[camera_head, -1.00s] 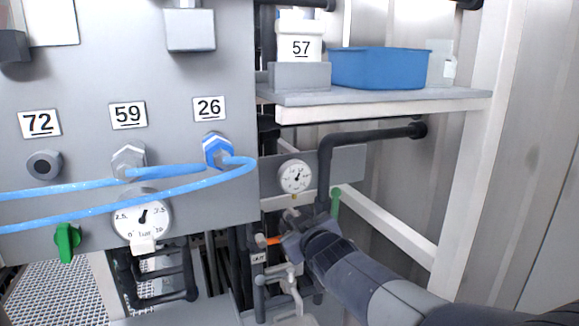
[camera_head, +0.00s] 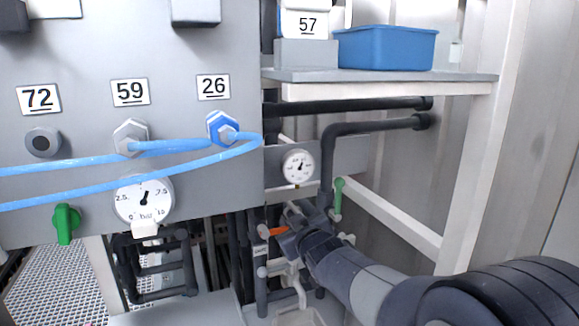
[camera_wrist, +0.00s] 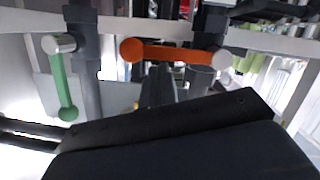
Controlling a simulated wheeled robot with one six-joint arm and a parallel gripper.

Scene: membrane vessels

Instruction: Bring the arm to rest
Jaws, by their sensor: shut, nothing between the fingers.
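My gripper (camera_head: 287,228) is at the lower middle of the head view, at the end of my arm, which comes in from the lower right. It is close to an orange valve handle (camera_head: 273,231) among the pipes; I cannot tell whether they touch. In the wrist view the orange handle (camera_wrist: 172,52) lies level just beyond my gripper (camera_wrist: 158,85), whose narrow fingers are together and empty. My own dark wrist body fills the lower part of that view.
A green handle (camera_head: 338,197) hangs to the right of my gripper and also shows in the wrist view (camera_wrist: 62,85). A gauge (camera_head: 298,166) is above. A shelf (camera_head: 390,88) bears a blue bin (camera_head: 386,48). Blue hoses (camera_head: 190,164) cross the grey panel (camera_head: 110,60) at left.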

